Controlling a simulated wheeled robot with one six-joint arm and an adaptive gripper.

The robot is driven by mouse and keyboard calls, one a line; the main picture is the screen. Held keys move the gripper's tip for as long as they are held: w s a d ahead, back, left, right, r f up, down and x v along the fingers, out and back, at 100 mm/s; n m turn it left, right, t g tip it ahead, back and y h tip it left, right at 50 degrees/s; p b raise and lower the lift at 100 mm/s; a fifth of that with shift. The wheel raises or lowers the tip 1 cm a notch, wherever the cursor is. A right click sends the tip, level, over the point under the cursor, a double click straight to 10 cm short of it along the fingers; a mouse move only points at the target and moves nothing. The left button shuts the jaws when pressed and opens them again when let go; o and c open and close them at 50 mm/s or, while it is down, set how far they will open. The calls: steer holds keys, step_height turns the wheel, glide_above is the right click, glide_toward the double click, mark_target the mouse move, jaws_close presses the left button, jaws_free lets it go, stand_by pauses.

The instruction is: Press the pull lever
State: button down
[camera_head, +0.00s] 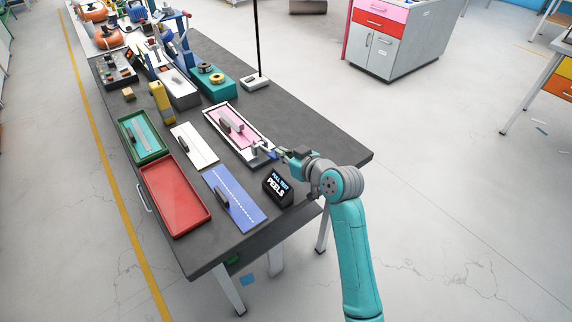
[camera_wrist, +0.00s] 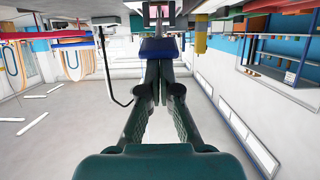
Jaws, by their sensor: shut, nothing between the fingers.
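The pull-test fixture (camera_head: 263,143) is a white-framed bed holding a pink board (camera_head: 232,122) with a grey block on it. At its near end, a small grey mechanism carries a blue piece (camera_head: 271,154) that looks like the pull lever. My gripper (camera_head: 284,155) is just right of this blue piece, low over the table. In the wrist view, my gripper (camera_wrist: 158,66) has its fingertips together and empty, and a blue bar (camera_wrist: 160,48) lies right at the tips. I cannot tell whether they touch.
A black display (camera_head: 279,187) reading "PULL TEST PEELS" stands close below my arm. A blue board (camera_head: 236,205), a red tray (camera_head: 173,195), a white board (camera_head: 196,145) and a green tray (camera_head: 142,137) lie left. The table's right end (camera_head: 335,155) is bare.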

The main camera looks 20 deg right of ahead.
steer(key=f+v, duration=0.1)
steer(key=v, duration=0.8)
steer(key=shift+s+d, duration=0.2)
steer(key=shift+s, duration=0.4)
steer(key=s+a+f+m+h, duration=0.1)
steer(key=s+f+m+h, duration=0.1)
steer(key=s+f, duration=0.65)
steer(key=s+a+f+m+h, duration=0.15)
steer(key=s+f, duration=0.35)
steer(key=s, duration=0.7)
steer(key=s+r, duration=0.3)
steer(key=s, duration=0.8)
steer(key=s+a+r+t, duration=0.1)
steer(key=s+r, duration=0.1)
steer(key=s, duration=0.9)
steer(key=shift+s+r+h, duration=0.15)
steer(key=shift+r+h, duration=0.25)
steer(key=shift+h, duration=0.05)
